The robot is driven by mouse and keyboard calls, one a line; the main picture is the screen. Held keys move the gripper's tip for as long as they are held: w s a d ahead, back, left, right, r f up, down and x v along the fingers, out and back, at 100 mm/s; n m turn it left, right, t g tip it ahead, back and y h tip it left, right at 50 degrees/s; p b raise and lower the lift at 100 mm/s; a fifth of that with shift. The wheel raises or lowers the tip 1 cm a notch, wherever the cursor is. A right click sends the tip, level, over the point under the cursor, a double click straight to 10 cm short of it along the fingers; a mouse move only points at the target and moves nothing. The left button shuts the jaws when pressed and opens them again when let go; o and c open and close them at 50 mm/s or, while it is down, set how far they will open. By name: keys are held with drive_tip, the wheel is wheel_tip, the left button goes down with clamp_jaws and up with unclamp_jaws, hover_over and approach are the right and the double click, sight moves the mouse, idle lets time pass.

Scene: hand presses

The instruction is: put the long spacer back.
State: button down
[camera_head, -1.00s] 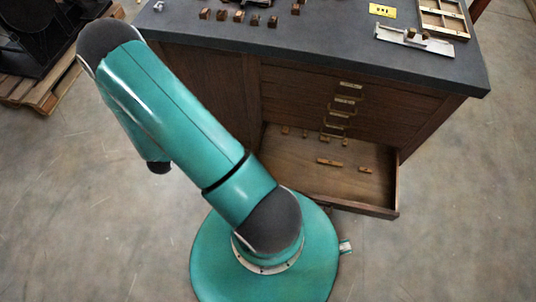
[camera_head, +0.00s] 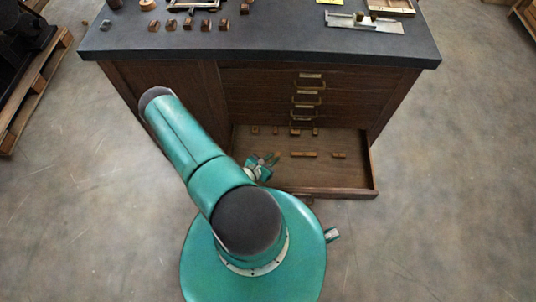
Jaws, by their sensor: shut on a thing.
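The lowest drawer (camera_head: 335,174) of the dark wooden cabinet stands open in front of my base. My gripper (camera_head: 270,160) is small and partly hidden behind my arm, at the left part of the drawer. It is shut on a small brown piece, which I take for the long spacer; its outline is hard to make out. In the drawer a longer wooden piece (camera_head: 304,154) and a shorter one (camera_head: 339,155) lie in a front row. A row of small blocks (camera_head: 295,131) lies behind them.
The shut drawers (camera_head: 306,97) above have brass handles. The dark cabinet top (camera_head: 270,45) bears small wooden blocks (camera_head: 206,25), a metal fixture (camera_head: 362,24) and a yellow card (camera_head: 333,3). A pallet (camera_head: 40,85) stands far left. The drawer's front right is clear.

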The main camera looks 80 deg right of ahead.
drive_tip(key=s+f+m, duration=0.1)
drive_tip(key=s, duration=0.4)
hover_over(268, 152)
drive_tip(key=a, duration=0.2)
drive_tip(key=shift+g+y, duration=0.3)
drive_tip(key=shift+g, duration=0.1)
drive_tip(key=f, duration=0.6)
drive_tip(key=s+f, duration=0.1)
drive_tip(key=f, duration=0.2)
drive_tip(key=shift+d, duration=0.1)
drive_tip(key=shift+w+d+f, duration=0.1)
drive_tip(key=shift+w+f, duration=0.1)
drive_tip(key=shift+f, duration=0.05)
drive_tip(key=shift+w+d+f, duration=0.1)
drive_tip(key=shift+f, duration=0.8)
drive_tip(key=shift+w+d+f, duration=0.1)
drive_tip(key=shift+f, duration=0.75)
drive_tip(key=c, duration=1.4)
unclamp_jaws()
drive_tip(key=shift+f, duration=0.15)
